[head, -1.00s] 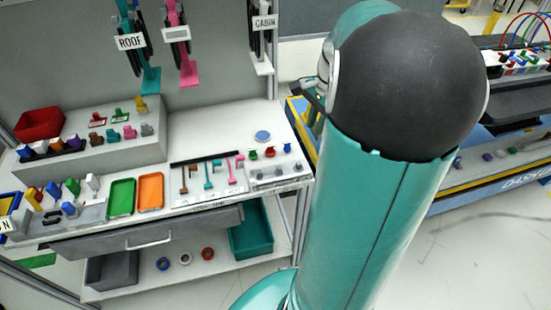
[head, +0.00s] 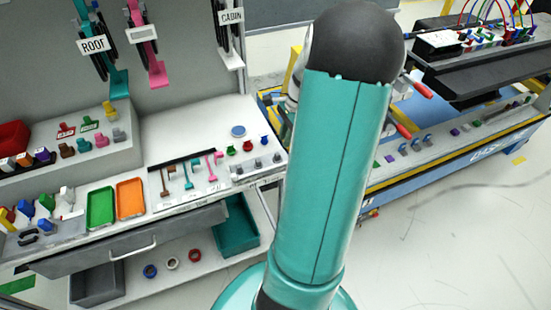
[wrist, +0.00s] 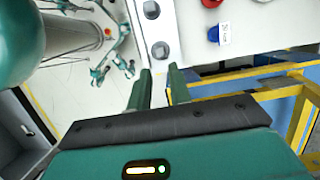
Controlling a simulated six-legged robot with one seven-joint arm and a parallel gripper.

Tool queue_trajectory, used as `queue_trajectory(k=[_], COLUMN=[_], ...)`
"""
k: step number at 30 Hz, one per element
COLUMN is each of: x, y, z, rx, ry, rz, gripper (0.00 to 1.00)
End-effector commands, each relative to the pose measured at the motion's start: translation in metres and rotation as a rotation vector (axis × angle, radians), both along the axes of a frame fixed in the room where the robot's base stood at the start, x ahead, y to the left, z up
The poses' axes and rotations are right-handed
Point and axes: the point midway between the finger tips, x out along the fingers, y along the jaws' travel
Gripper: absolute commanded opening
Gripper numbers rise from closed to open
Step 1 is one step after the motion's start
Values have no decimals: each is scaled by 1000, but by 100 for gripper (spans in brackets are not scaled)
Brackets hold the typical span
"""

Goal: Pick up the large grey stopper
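Several grey stoppers stand in a row on a light block at the right front of the workbench in the head view, with one grey stopper (head: 277,158) at the right end. In the wrist view a grey stopper (wrist: 160,50) sits just beyond my fingertips, near the gap between them, and another grey stopper (wrist: 151,9) is farther up. I cannot tell for sure which is the large one. My gripper (wrist: 159,69) is open, with nothing between its fingers. In the head view my arm hides the gripper.
Red (head: 248,147), green (head: 232,150) and blue (head: 264,140) pieces stand just behind the grey row. A green tray (head: 101,208) and an orange tray (head: 130,199) lie farther left. A second bench (head: 450,150) with a yellow and blue frame is to the right.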

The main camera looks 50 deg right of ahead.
Motion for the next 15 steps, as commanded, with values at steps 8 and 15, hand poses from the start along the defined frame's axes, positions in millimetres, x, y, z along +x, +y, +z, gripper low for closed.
queue_trajectory(k=[8, 15], x=[6, 14], y=[9, 20], z=[-24, -57], rx=[2, 2], ry=[1, 0], rz=[2, 3], gripper=[20, 20])
